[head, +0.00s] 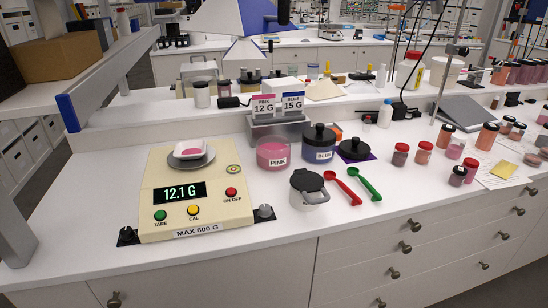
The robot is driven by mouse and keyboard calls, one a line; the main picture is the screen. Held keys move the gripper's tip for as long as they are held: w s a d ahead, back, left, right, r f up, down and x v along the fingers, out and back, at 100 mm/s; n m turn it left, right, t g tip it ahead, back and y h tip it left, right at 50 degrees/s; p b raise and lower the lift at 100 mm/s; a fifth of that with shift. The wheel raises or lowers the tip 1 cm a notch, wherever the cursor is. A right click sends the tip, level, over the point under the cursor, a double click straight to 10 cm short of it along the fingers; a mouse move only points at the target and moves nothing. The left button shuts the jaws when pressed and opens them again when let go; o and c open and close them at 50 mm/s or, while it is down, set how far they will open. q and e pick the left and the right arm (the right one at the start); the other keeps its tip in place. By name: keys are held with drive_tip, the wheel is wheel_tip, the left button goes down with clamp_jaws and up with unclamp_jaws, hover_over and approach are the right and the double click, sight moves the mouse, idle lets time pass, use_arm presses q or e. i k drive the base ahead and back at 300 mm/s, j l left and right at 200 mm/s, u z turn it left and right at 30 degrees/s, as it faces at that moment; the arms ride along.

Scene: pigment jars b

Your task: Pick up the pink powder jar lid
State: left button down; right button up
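The pink powder jar (273,154), labelled PINK, stands without a lid on the white counter, right of the scale. A black knobbed lid (355,149) lies on a small purple square, right of the jars. The blue jar (318,153), labelled BLUE, stands between them with a black lid on it. Neither of my grippers shows in the head view.
A scale (188,219) reads 12.1 G, with pink powder in a white dish (190,149) on its pan. The front counter is clear.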

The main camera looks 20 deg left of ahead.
sight(354, 148)
drive_tip(key=i+l, duration=0.45)
drive_tip(key=i+l+u, duration=0.2)
drive_tip(key=u, duration=0.15)
drive_tip(key=i+l+u, duration=0.15)
drive_tip(key=l+u, duration=0.15)
drive_tip(key=l, duration=0.2)
drive_tip(key=i+l+u, duration=0.15)
drive_tip(key=l+u, duration=0.2)
